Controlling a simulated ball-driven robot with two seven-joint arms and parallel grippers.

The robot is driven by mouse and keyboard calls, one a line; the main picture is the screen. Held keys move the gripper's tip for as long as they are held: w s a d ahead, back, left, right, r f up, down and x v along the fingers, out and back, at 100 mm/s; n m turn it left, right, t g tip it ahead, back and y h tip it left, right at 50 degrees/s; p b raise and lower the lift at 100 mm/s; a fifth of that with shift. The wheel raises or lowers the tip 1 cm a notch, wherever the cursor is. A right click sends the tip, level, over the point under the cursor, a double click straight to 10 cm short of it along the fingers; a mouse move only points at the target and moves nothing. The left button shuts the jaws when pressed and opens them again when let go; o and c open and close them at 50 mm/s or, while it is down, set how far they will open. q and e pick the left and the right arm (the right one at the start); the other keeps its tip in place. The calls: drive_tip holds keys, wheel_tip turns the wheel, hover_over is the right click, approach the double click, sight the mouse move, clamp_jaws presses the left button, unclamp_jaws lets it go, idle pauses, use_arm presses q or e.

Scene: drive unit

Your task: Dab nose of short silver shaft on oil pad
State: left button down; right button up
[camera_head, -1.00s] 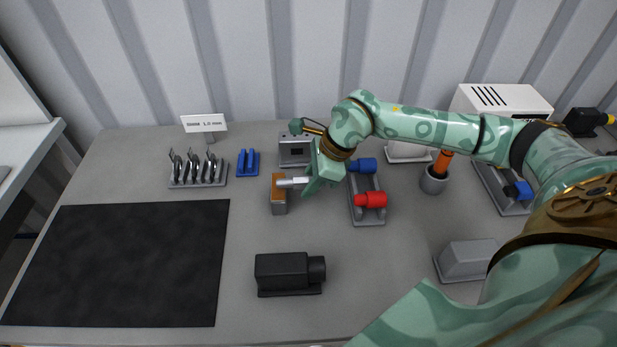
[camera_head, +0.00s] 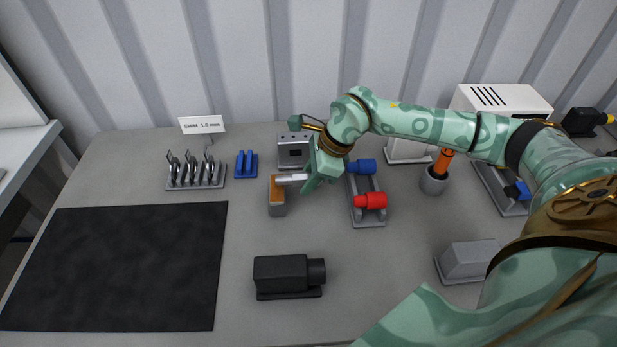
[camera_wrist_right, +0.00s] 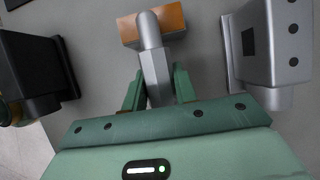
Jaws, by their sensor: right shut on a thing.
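My right gripper (camera_head: 308,178) is shut on the short silver shaft (camera_head: 290,177), which points left in the head view. The shaft's nose is over the upper part of the oil pad (camera_head: 277,194), an orange-brown top on a grey block. In the right wrist view, the shaft (camera_wrist_right: 151,52) sticks out from between the fingers (camera_wrist_right: 157,92). Its rounded nose overlaps the orange pad (camera_wrist_right: 170,20) there. I cannot tell whether the nose touches the pad or is slightly above it. My left gripper is not in view.
A grey block fixture (camera_head: 293,146) stands just behind the pad. A rack with blue and red pieces (camera_head: 367,214) is right of the gripper. A blue holder (camera_head: 246,171) and a slotted gauge rack (camera_head: 193,185) are left. A black motor-like unit (camera_head: 282,273) stands in front.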

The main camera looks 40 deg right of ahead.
sight(304, 174)
drive_tip(key=shift+f+b, duration=0.35)
drive_tip(key=shift+f, duration=0.3)
idle(0.4)
wheel_tip(304, 174, up, 5)
drive_tip(key=p, duration=0.3)
drive_tip(key=shift+r+p, duration=0.15)
drive_tip(key=shift+p, duration=0.25)
